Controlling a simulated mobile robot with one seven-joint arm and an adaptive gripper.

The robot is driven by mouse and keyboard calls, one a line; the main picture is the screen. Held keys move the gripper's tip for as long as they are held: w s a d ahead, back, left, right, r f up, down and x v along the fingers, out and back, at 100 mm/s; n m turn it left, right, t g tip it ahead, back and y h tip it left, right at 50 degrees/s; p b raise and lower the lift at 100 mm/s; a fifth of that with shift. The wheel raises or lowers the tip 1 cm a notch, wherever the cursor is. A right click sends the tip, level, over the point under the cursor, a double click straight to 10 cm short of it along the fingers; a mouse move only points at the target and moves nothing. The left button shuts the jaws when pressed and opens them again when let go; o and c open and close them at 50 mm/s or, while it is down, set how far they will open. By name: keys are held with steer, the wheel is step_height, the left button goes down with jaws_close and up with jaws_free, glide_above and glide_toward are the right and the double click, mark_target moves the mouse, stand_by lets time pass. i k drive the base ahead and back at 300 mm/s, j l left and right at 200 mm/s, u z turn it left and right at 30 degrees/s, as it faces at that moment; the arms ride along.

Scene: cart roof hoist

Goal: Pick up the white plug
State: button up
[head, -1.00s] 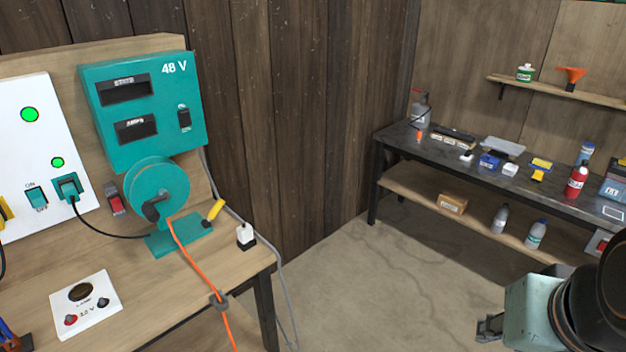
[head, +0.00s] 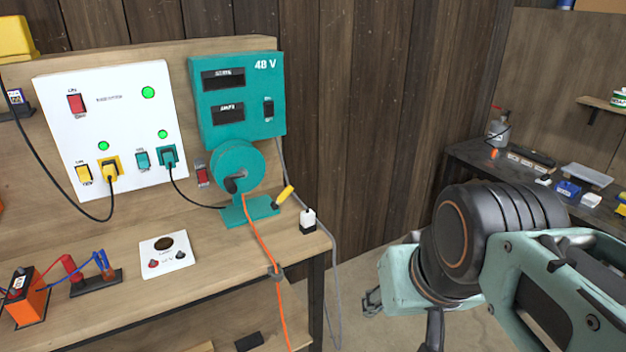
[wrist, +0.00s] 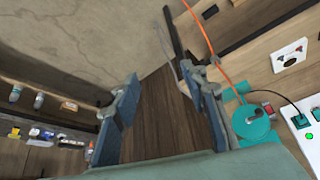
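The white plug (head: 308,217) stands upright in a small black base near the right end of the wooden bench (head: 110,301), in the head view. It sits just right of the teal reel's base and yellow handle. I cannot make out the plug in the wrist view, where a finger may hide it. My gripper (wrist: 160,108) is open and empty, its two blue-grey fingers wide apart. In the head view it shows partly, off the bench's right end and to the right of the plug, apart from it.
A teal reel (head: 236,164) with an orange cord (head: 262,243) stands left of the plug. A grey cable (head: 336,280) hangs at the bench's right end. A white panel (head: 60,131) holds yellow and teal plugs. A dark workbench (head: 470,150) stands at the right.

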mark_target(307, 216)
steer(key=i+u, duration=0.1)
steer(key=u, duration=0.15)
steer(key=i+l, duration=0.6)
steer(key=i, duration=0.15)
steer(key=j+u, duration=0.05)
